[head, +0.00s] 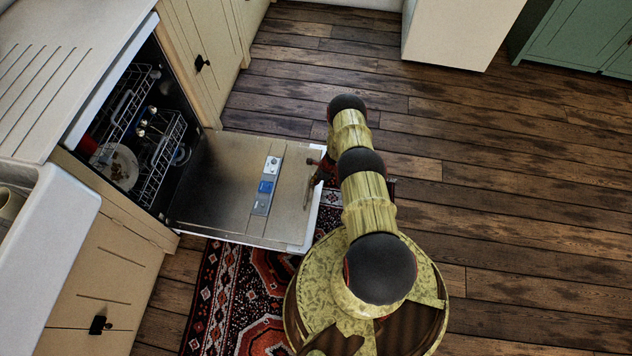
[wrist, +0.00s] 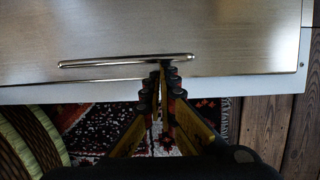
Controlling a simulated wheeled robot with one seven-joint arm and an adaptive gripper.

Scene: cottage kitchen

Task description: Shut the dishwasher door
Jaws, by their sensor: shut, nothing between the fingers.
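The dishwasher door (head: 235,190) is open and lies flat, folded down away from the dishwasher (head: 135,125). Its inner face, with a detergent dispenser (head: 267,186), shows in the head view. In the wrist view the steel door panel (wrist: 120,25) fills the upper part, with a thin silver bar handle (wrist: 110,61) near its edge. My gripper (wrist: 167,72) is shut and empty, its fingertips at the right part of this bar. I cannot tell whether they touch it. In the head view my gripper (head: 316,174) is at the door's outer edge, partly hidden by my arm.
A dish rack (head: 160,150) with dishes sits inside the dishwasher. A patterned rug (head: 235,290) lies under and in front of the door. Cream cabinets (head: 110,255) flank the dishwasher. The wooden floor (head: 520,200) on the right is clear.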

